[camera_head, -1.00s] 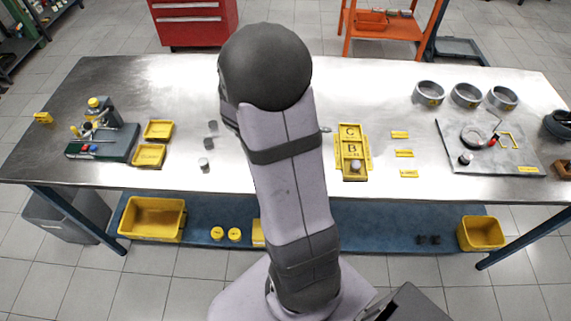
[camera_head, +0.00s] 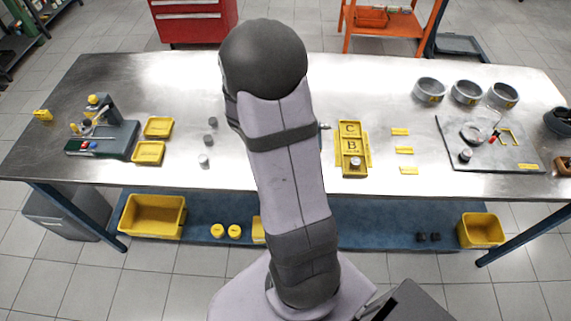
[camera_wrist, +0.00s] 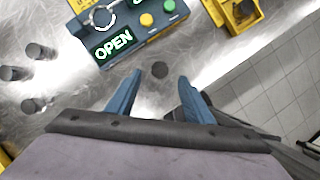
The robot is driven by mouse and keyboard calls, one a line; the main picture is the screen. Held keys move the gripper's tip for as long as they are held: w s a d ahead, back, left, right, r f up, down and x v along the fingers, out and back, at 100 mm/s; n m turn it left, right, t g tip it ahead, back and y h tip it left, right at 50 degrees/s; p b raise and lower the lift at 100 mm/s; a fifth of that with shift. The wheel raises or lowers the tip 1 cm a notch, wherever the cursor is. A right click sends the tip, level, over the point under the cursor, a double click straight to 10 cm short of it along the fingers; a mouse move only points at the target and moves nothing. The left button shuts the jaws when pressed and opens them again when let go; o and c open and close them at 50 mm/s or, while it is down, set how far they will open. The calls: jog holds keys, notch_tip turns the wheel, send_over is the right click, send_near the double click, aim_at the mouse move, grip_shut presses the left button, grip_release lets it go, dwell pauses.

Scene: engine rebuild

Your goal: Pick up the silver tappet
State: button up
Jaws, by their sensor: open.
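Three small grey cylinders stand in a loose row on the metal table, left of my arm in the head view. The nearest (camera_head: 204,160) looks lightest and most silver; the others (camera_head: 209,140) (camera_head: 211,121) look darker. In the wrist view, several similar cylinders (camera_wrist: 38,51) stand at the left, outside my jaws. My gripper (camera_wrist: 160,92) is open, its two blue fingers apart with nothing held. A dark round spot or disc (camera_wrist: 159,69) shows beyond and between the fingertips; I cannot tell what it is. My arm hides the gripper in the head view.
A device with an OPEN display (camera_wrist: 114,42) and buttons lies ahead of my fingers. A yellow tray marked C and B (camera_head: 349,130) holds a silver cylinder (camera_head: 355,162). A grey mat with parts (camera_head: 500,160) lies at right; yellow trays (camera_head: 149,152) lie at left.

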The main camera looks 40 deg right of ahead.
jog(key=shift+x, duration=2.6)
jog(key=shift+r, duration=0.1)
jog(key=c, duration=1.1)
